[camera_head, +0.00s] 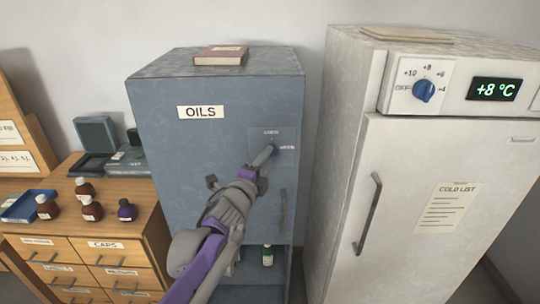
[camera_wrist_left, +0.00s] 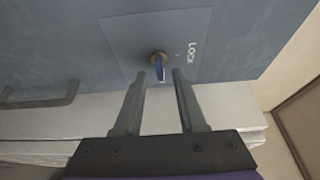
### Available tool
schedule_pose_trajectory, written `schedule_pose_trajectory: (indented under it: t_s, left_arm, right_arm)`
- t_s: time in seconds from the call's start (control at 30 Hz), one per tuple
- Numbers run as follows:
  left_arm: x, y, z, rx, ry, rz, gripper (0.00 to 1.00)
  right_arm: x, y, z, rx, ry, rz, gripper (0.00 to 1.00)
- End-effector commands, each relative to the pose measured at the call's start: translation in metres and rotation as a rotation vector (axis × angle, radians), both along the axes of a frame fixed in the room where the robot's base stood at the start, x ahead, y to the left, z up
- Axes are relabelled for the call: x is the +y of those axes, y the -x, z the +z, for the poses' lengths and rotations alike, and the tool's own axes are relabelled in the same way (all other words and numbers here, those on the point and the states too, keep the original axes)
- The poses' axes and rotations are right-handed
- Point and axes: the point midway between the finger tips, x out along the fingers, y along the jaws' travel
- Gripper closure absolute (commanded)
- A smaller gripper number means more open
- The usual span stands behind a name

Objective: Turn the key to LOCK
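The blue key (camera_wrist_left: 161,70) sits in a round brass-coloured lock on a plate on the grey-blue OILS cabinet (camera_head: 210,150). In the head view the plate (camera_head: 256,133) has a label at its top and one at its right; the wrist view reads LOCK. The key's grip lies away from LOCK, seemingly towards the right-hand label. My left gripper (camera_head: 268,156) is at the plate. In the left wrist view its fingers (camera_wrist_left: 160,73) are open either side of the key, with a gap on each side. My right gripper is out of view.
The cabinet's handle (camera_head: 283,211) is below the plate. A white fridge (camera_head: 400,200) with a long handle stands close on the right. A wooden drawer unit (camera_head: 150,215) with several bottles stands on the left. A red book (camera_head: 221,55) lies on the cabinet.

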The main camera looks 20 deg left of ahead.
Motion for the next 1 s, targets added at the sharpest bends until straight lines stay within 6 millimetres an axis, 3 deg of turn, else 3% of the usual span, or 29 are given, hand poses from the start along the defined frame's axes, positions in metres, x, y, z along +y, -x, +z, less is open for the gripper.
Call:
schedule_pose_trajectory:
  t_s: [0.2,0.53,0.77,1.0]
  left_arm:
    - [-0.002,-0.022,0.000,0.000,0.001,0.001,0.60]
    - [-0.003,-0.025,0.000,0.001,0.001,0.001,0.60]
    - [-0.003,-0.025,0.000,0.001,0.001,0.001,1.00]
    - [-0.003,-0.025,0.000,0.001,0.002,0.001,1.00]
  right_arm:
    - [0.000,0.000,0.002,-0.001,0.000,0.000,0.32]
    - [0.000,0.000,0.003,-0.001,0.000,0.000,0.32]
    - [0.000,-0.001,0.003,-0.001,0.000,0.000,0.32]
    - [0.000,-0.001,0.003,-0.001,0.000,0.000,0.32]
